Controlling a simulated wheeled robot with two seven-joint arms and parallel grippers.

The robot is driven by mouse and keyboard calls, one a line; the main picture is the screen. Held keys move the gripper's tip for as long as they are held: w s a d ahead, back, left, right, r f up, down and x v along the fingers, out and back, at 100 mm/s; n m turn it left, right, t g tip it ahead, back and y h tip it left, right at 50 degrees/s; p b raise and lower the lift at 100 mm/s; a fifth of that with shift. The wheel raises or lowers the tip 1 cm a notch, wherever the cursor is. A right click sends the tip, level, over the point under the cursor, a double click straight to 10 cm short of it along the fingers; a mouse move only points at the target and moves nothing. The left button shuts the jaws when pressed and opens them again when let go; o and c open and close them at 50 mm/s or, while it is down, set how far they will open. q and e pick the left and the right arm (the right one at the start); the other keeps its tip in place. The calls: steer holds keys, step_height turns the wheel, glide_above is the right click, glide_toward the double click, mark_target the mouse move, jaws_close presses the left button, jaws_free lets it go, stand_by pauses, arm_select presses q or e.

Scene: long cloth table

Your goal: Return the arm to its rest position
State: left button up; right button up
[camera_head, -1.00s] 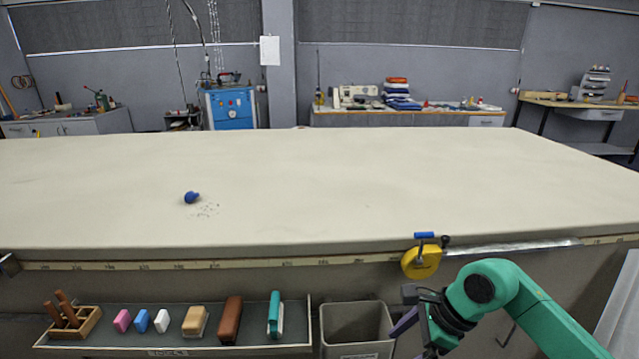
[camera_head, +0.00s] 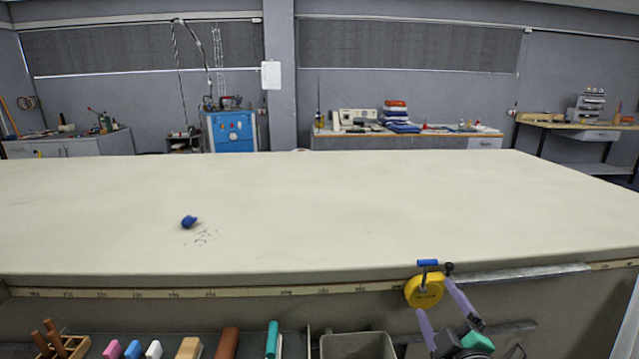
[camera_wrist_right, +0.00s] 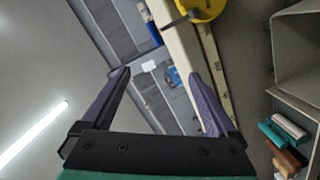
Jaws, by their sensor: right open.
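My right gripper (camera_head: 433,298) shows at the lower right of the head view, below the table's front edge, with its purple fingers pointing up and apart. It is open and empty. One fingertip appears close to the yellow round tool (camera_head: 424,290) at the table edge; I cannot tell whether they touch. In the right wrist view the two fingers (camera_wrist_right: 159,73) are spread with nothing between them. Most of my right arm is below the head view. My left gripper is not in view.
The long cloth table (camera_head: 330,210) is mostly bare, with a blue lump (camera_head: 189,222) and dark specks at left. Below its front edge, a tray holds several coloured blocks, including a pink one (camera_head: 112,349). A grey bin (camera_head: 357,346) stands beside the tray.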

steer(key=s+d+f+m+g+h, duration=0.1)
steer(key=s+d+f+m+g, duration=0.15)
steer(key=f, duration=0.35)
steer(key=s+d+f+m+g, duration=0.1)
steer(key=s+f+m+g, duration=0.2)
steer(key=f, duration=0.2)
steer(key=s+a+f+m+g+y, duration=0.2)
steer(key=s+a+f+m+g, duration=0.15)
steer(key=s+f+g, duration=0.7)
steer(key=s+f+t+p, duration=0.15)
steer(key=s+f, duration=0.25)
steer(key=f, duration=0.7)
steer(key=s+f+p, duration=0.2)
steer(key=s+f, duration=0.2)
steer(key=f, duration=0.8)
steer(key=s+d+f, duration=0.1)
steer(key=s+f, duration=0.4)
steer(key=s, duration=0.2)
steer(key=s+d+f+g+p, duration=0.1)
steer(key=s+d+f, duration=0.1)
steer(key=s+f, duration=0.3)
steer(key=s, duration=0.3)
steer(key=shift+d, duration=0.25)
